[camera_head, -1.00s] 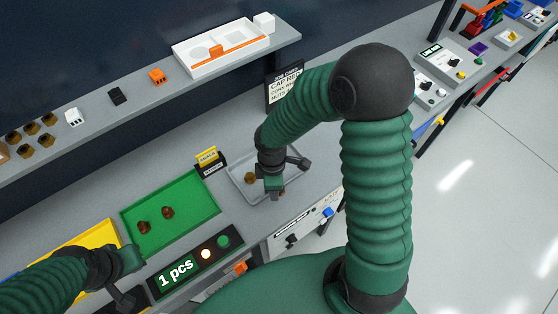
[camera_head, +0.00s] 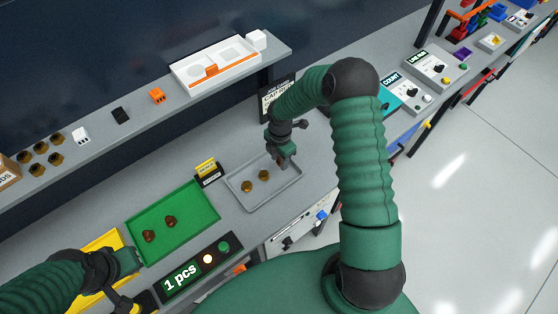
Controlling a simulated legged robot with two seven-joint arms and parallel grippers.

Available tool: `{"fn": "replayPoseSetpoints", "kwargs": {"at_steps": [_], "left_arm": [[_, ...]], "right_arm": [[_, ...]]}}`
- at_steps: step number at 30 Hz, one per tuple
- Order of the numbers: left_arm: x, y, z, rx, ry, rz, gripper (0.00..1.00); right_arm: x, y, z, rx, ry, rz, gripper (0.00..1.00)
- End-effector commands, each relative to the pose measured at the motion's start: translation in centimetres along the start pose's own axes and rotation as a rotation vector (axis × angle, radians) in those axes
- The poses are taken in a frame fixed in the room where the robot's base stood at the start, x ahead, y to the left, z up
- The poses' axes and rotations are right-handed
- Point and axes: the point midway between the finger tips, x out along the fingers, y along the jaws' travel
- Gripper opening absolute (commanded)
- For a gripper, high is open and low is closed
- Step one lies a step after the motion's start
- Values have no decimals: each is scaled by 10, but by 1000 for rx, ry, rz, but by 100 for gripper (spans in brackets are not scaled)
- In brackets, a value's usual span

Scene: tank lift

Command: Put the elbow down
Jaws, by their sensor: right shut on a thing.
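My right gripper (camera_head: 284,160) is over the far right rim of the grey tray (camera_head: 288,194). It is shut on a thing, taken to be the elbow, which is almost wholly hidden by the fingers. Two brass-coloured pieces lie apart in this tray, one on the left (camera_head: 247,187) and one on the right (camera_head: 264,174); they are too small to make out their shape. My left gripper (camera_head: 128,302) is at the lower left, by the yellow tray (camera_head: 105,240); its fingers are too unclear to tell open from shut.
A green tray (camera_head: 190,208) with two brown pieces lies left of the grey tray. A display reading "1 pcs" (camera_head: 181,281) stands in front. A shelf (camera_head: 130,133) with small blocks and a white tray (camera_head: 225,68) runs behind. A dark sign (camera_head: 276,100) stands near my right arm.

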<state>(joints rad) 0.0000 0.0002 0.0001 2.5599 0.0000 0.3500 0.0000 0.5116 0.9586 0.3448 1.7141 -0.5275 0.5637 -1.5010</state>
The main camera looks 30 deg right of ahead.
Motion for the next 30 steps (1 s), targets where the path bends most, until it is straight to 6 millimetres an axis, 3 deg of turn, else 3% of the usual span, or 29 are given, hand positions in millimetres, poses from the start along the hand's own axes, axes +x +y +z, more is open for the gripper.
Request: {"fn": "replayPoseSetpoints", "kwargs": {"at_steps": [6,14,15,19,30], "left_arm": [[-14,0,-3,0,0,0,0],[-11,0,-2,0,0,0,0],[-11,0,-3,0,0,0,0],[-12,0,-3,0,0,0,0],[-10,0,-2,0,0,0,0]], "right_arm": [[30,0,-1,-1,1,-3,0],[33,0,0,-1,1,-1,0],[33,0,0,0,1,-1,41],[32,0,0,0,1,-1,58],[27,0,0,0,0,0,59]]}}
